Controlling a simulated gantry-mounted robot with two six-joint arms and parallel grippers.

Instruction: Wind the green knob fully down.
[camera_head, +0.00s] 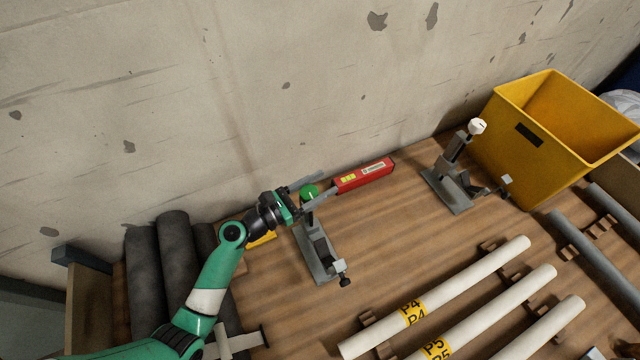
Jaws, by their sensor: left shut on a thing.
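The green knob (309,192) sits on top of a grey clamp stand (321,258) on the wooden bench, near the back wall. My left gripper (312,194) reaches in from the left at the height of the knob. Its fingers lie around the knob and are shut on it. The knob's underside and the screw below it are partly hidden by the gripper. My right gripper is not in this view.
A red box (363,176) lies just right of the knob. A second clamp with a white knob (477,126) stands farther right, beside a yellow bin (487,125). White pipes (452,290) rest on wooden supports in front.

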